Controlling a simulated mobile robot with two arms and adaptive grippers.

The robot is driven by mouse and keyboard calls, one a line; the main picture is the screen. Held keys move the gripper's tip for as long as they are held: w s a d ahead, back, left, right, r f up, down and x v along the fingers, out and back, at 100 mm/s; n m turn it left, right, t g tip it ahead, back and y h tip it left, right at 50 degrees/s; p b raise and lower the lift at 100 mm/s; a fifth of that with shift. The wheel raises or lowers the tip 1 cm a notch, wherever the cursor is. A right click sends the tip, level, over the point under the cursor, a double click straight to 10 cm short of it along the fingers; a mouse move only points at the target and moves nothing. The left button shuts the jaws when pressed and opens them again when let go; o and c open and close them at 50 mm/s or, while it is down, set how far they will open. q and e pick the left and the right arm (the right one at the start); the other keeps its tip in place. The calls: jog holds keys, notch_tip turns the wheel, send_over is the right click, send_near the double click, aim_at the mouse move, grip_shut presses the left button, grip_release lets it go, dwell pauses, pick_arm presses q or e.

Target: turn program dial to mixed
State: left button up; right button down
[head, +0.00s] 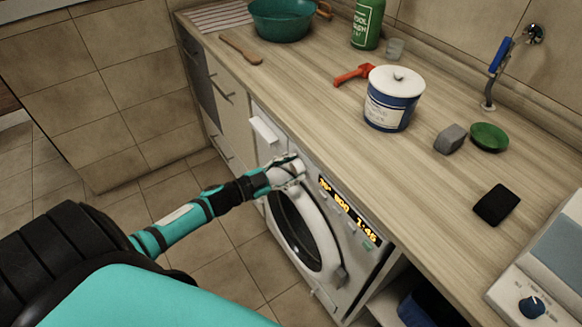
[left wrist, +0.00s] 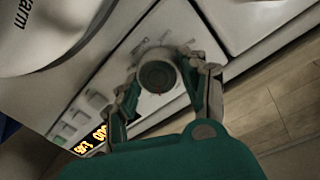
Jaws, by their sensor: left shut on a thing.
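The program dial (left wrist: 157,76) is a round knob with a dark centre on the washing machine's white front panel, with small labels around it. My left gripper (left wrist: 165,82) has its fingers on both sides of the dial and is shut on it. In the head view my left gripper (head: 288,172) reaches the upper front of the washing machine (head: 372,268) and hides the dial. The lit orange display (head: 348,212) is right of the gripper; it also shows in the left wrist view (left wrist: 92,140). The label the dial points to is too blurred to tell. My right gripper is not in view.
The wooden countertop (head: 300,75) lies above the machine. On it are a white and blue tub (head: 393,100), a red-orange tool (head: 353,74), a grey block (head: 450,139), a green dish (head: 489,137) and a black pad (head: 497,205). The tiled floor (head: 235,255) before the machine is clear.

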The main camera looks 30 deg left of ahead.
pick_arm(q)
jog(key=m, duration=0.5)
jog(key=shift+d+f+y, duration=0.1)
jog(key=shift+y, duration=0.3)
jog(key=shift+m+b, duration=0.5)
jog(key=shift+m, duration=1.8)
jog(key=shift+y, duration=0.3)
jog(key=o, duration=1.2)
jog(key=v, duration=1.2)
jog(key=shift+f, duration=0.1)
